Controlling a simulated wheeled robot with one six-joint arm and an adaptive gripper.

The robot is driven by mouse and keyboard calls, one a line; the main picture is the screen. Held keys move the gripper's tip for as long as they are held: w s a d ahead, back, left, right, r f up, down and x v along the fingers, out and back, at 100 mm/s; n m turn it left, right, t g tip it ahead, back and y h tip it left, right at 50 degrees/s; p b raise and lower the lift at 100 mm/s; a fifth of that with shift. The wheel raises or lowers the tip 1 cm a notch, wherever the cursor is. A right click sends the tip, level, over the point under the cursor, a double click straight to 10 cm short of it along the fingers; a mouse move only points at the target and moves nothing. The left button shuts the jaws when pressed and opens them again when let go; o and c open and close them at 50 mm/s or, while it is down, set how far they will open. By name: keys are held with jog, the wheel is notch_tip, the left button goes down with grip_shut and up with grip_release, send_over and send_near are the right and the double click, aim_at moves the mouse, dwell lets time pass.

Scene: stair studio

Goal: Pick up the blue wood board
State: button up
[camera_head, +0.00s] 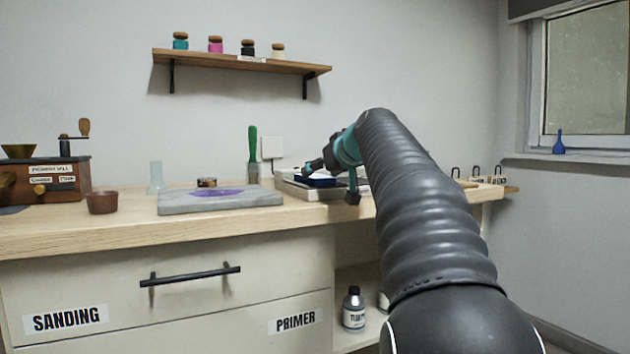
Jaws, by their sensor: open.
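A dark blue piece (316,181), likely the blue wood board, lies in a shallow light tray (297,190) on the workbench. Only part of it shows, as my gripper and arm cover its right side. My gripper (334,181) is open, with one dark finger at the left over the tray and the other lower at the right, near the tray's front. The fingers are close to the blue piece, but I cannot tell whether they touch it. Nothing is seen held between them.
A grey slab (180,207) with a purple smear lies left of the tray. A green-handled tool (253,150) stands behind it. A brown cup (103,203) and a wooden mill (55,180) are at far left. A wall shelf (235,62) with jars hangs above.

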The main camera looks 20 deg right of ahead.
aim_at(314, 176)
jog(key=x, duration=0.3)
jog(key=shift+w+f, duration=0.1)
jog(key=shift+w, duration=0.15)
jog(key=c, duration=0.9)
notch_tip(314, 176, up, 18)
jog(key=p, duration=1)
jog(key=shift+s+p, duration=0.1)
jog(key=shift+p, duration=0.25)
jog(key=shift+c, duration=0.2)
